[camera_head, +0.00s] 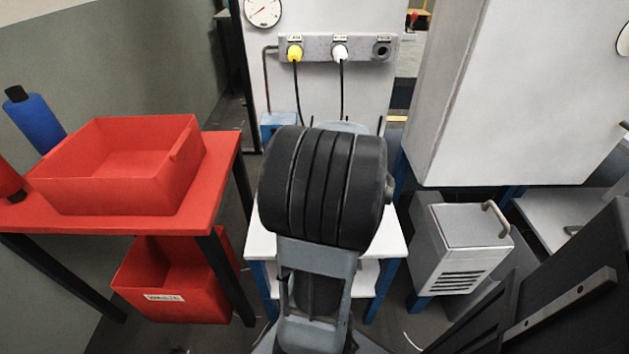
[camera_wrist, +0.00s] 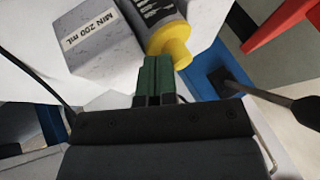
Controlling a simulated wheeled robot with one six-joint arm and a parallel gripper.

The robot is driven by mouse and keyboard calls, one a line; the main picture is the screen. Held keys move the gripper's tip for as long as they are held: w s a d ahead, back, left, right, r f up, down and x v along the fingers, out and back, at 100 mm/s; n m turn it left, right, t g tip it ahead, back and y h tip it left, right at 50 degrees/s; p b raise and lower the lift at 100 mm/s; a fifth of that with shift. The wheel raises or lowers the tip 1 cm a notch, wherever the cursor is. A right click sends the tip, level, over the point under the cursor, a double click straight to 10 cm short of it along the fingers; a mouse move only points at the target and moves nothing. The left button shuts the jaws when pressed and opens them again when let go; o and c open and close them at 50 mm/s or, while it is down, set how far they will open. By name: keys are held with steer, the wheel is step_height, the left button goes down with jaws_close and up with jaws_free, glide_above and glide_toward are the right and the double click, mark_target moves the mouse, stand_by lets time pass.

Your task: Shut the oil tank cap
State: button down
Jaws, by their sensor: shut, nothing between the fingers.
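My gripper (camera_wrist: 155,78) shows in the wrist view with its two dark green fingers together and nothing between them. Its tips are close to a grey block (camera_wrist: 95,45) labelled "MIN 200 mL" and to the yellow end (camera_wrist: 172,50) of a grey cylinder (camera_wrist: 150,18) with dark print. I cannot tell whether the fingers touch either. The block may be part of the oil tank; I cannot make out a cap for certain. In the head view my dark arm link covers the middle, and my gripper is hidden behind it.
A red table (camera_head: 222,165) with a red bin (camera_head: 130,165) and a blue bottle (camera_head: 35,118) stands at left. Behind my arm, a panel bar (camera_head: 367,46) carries yellow and white plugs with hanging cables. A grey handled box (camera_head: 465,245) and a large white cabinet (camera_head: 520,90) are at right.

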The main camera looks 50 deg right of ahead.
steer(key=shift+d, duration=0.1)
stand_by(0.5)
steer(key=shift+w+d, duration=0.4)
steer(key=shift+d, duration=0.2)
steer(key=s+b, duration=0.1)
steer(key=s+d+b, duration=0.1)
steer(key=s, duration=0.1)
steer(key=shift+f, duration=0.2)
steer(key=shift+s+d+r+p, duration=0.15)
steer(key=shift+s+r+p, duration=0.2)
steer(key=shift+s+r, duration=0.55)
steer(key=a+p+v, duration=0.1)
steer(key=p+v, duration=0.1)
steer(key=v, duration=0.6)
steer(key=w+a+r+n+g+y+p, duration=0.1)
steer(key=w+a+r+n+y+p, duration=0.15)
steer(key=w+a+r+p, duration=0.55)
steer(key=a+r+n+g+p, duration=0.1)
steer(key=a+r+n+p, duration=0.3)
steer(key=a, duration=0.8)
steer(key=a+r+n+g+p, duration=0.1)
steer(key=a+r+n+p, duration=0.3)
steer(key=a+r+p, duration=0.4)
steer(key=w+a+h+p, duration=0.1)
steer(key=a+p, duration=0.2)
steer(key=a, duration=0.1)
steer(key=shift+a+r+n+g, duration=0.15)
steer(key=shift+a+n+g, duration=0.15)
steer(key=shift+n, duration=0.05)
